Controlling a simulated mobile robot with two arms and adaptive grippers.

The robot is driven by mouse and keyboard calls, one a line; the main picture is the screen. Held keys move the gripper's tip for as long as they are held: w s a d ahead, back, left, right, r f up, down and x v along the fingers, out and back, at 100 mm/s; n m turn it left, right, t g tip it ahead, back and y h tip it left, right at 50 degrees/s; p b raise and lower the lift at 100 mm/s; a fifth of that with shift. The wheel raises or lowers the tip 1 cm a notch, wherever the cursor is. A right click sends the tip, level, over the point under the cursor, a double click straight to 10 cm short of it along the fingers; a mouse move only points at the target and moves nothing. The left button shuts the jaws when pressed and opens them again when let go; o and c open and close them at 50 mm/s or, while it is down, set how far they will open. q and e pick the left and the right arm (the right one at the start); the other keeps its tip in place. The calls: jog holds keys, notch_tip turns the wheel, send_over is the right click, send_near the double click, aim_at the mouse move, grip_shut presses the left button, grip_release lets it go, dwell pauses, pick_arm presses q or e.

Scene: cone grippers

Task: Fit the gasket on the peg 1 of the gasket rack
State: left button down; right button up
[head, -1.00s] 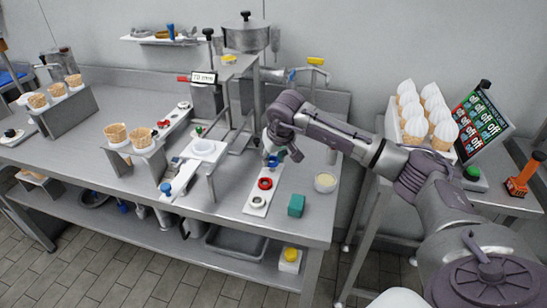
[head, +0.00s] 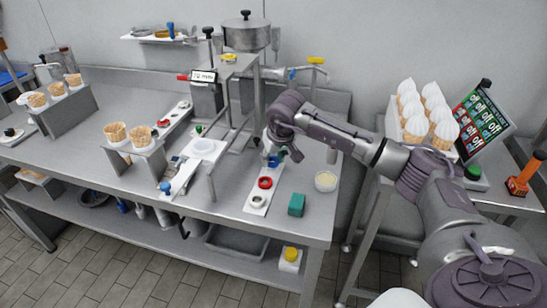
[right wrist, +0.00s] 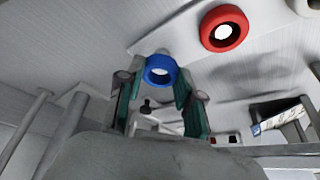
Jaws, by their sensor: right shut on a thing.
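My right gripper (head: 276,158) is over the far end of a white strip (head: 252,208) on the table. It is shut on a blue ring (head: 272,161). In the right wrist view the blue ring (right wrist: 160,70) sits between the teal fingertips, over or near the strip's end. I cannot tell whether it touches the strip or a peg. A red ring (head: 265,183) and a whitish ring (head: 258,202) sit on the same strip, nearer the front. The red ring also shows in the right wrist view (right wrist: 224,28). No peg numbers are readable. My left gripper is not in view.
A metal press (head: 228,90) stands behind and left. A cone stand (head: 140,160) is further left. The table's front edge is close to the strip.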

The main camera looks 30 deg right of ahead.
jog(key=shift+f+b, duration=0.6)
jog(key=shift+f, duration=0.35)
jog(key=o, duration=0.9)
jog(key=v, duration=1.2)
